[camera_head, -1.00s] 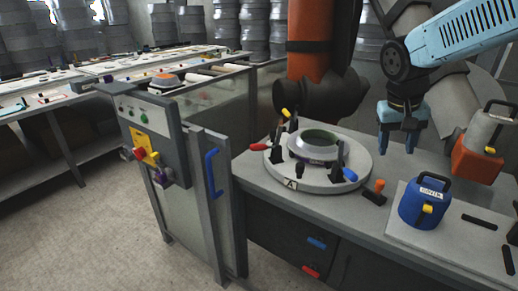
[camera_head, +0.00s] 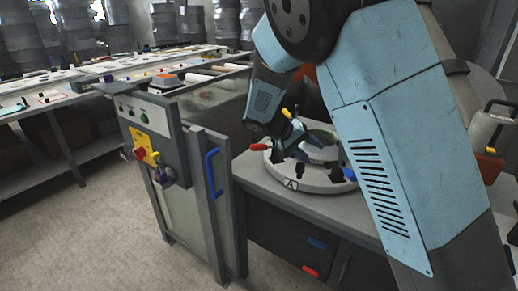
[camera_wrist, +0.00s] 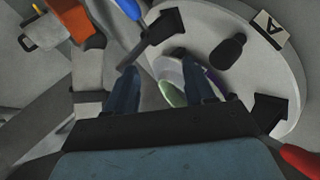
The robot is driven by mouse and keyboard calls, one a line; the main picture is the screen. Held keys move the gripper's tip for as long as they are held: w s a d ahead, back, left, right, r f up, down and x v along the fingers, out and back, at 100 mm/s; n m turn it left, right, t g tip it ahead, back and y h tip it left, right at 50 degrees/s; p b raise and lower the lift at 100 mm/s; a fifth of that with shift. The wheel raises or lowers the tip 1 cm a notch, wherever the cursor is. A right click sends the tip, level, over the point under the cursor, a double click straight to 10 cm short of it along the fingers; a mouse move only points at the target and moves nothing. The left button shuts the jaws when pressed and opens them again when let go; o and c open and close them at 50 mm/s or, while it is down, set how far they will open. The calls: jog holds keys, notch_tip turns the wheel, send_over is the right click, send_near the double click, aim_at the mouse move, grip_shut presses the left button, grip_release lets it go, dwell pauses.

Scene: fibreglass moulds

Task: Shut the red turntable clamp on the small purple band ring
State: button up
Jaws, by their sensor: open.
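The red clamp handle (camera_head: 258,147) points outward at the left edge of the round grey turntable (camera_head: 318,187). In the wrist view the red handle (camera_wrist: 300,158) is at the lower right, with its black clamp base (camera_wrist: 270,112) beside it. The ring with a purple band (camera_wrist: 216,80) and green inside (camera_wrist: 172,94) is in the middle, partly hidden by my right finger. My gripper (camera_wrist: 163,80) is open and empty over the turntable, its fingers pointing towards the ring's side. The red handle is outside the fingers. My arm hides part of the turntable in the head view.
A blue clamp handle (camera_head: 350,174) is at the turntable's right, and a yellow one (camera_head: 286,113) stands up at its back. A grey and orange container (camera_head: 490,145) is at the far right. A control cabinet (camera_head: 150,150) stands left of the bench.

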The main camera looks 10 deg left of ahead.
aim_at(259, 148)
jog(key=s+a+f+n+t, duration=0.1)
jog(key=a+f+t, duration=0.15)
jog(key=a, duration=0.65)
jog(key=s+a+f+n+t+h, duration=0.15)
jog(key=a+t, duration=0.25)
jog(key=a, duration=0.4)
jog(key=s+a+f+n+t, duration=0.1)
jog(key=a+f+n+t, duration=0.2)
jog(key=a, duration=0.6)
jog(key=shift+m+t, duration=0.45)
jog(key=shift+m, duration=0.3)
jog(key=x, duration=1.3)
jog(key=shift+w+d, duration=0.25)
jog(key=shift+w, duration=0.1)
jog(key=shift+c, duration=0.2)
grip_shut()
